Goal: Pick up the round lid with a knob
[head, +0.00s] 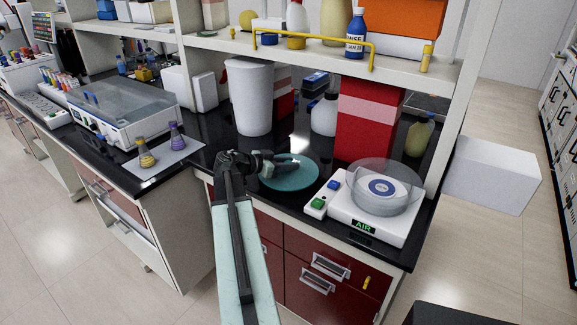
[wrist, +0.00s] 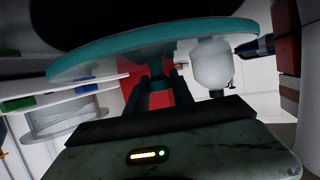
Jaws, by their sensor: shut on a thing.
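The round lid (head: 297,177) is a flat teal disc over the black bench top, left of the white balance-like device. Its knob is mostly hidden by my fingers. My gripper (head: 284,161) reaches in from the left, just above the disc, and is shut on the knob. In the wrist view the scene appears upside down: the lid (wrist: 100,60) spans the top of the picture, and my gripper's dark fingers (wrist: 160,88) close at its middle. The lid looks roughly level. I cannot tell whether it touches the bench.
The device marked AIR (head: 370,226) with a clear round cover is close on the right. Behind stand a white bin (head: 250,95), a red box (head: 365,125) and a white bottle (head: 325,115). A shelf (head: 310,52) with a yellow rail hangs above. Two flasks stand left.

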